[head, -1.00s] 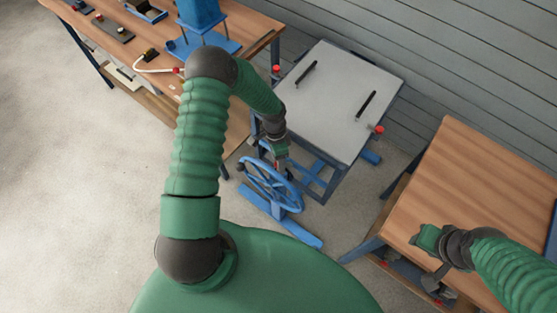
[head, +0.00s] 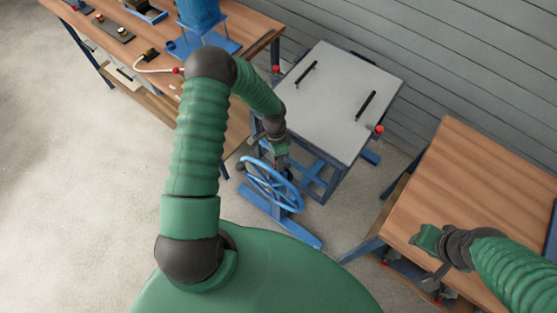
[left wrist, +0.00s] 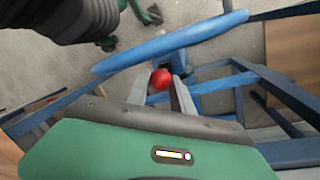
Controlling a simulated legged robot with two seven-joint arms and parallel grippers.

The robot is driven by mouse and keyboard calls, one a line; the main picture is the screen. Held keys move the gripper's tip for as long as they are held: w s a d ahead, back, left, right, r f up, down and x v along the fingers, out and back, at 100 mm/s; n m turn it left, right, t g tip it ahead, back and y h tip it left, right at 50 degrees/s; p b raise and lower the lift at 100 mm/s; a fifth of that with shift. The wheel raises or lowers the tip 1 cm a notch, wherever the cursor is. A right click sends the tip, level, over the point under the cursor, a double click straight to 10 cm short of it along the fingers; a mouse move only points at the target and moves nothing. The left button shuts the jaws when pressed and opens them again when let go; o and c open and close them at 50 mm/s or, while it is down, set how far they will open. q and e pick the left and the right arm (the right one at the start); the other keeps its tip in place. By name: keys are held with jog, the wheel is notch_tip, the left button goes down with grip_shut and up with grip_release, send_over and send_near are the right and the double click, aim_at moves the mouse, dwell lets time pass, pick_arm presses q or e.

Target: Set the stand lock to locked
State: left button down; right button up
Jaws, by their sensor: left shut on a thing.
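A red ball knob (left wrist: 161,79) sits between the two grey fingers of my left gripper (left wrist: 160,90) in the left wrist view, and the gripper is shut on it. In the head view my left gripper (head: 282,158) is low beside the blue handwheel (head: 272,184), in front of the grey-topped stand (head: 335,100). The knob is hidden there. A blue bar of the wheel or stand crosses above the knob in the wrist view (left wrist: 170,48). I cannot read the lock's position. My right gripper (head: 436,278) hangs over the right bench; its finger opening is unclear.
The stand's top carries two black bars and red knobs (head: 379,130) at its edges. A wooden bench (head: 250,25) with blue fixtures stands at the upper left. Another wooden bench (head: 480,190) is at the right. Open concrete floor (head: 70,200) lies at the left.

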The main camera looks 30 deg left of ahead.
pick_arm(q)
jog(key=shift+w+a, duration=0.1)
dwell(0.6)
notch_tip(320, 180, down, 2)
jog(key=shift+f+b, duration=0.1)
jog(key=shift+b, duration=0.65)
jog(key=c, duration=1.4)
grip_release()
jog(key=o, duration=0.3)
notch_tip(320, 180, up, 16)
jog(key=w+a, duration=0.2)
jog(key=shift+a+r+p, duration=0.2)
jog(key=shift+a+p, duration=0.1)
jog(key=shift+a, duration=0.05)
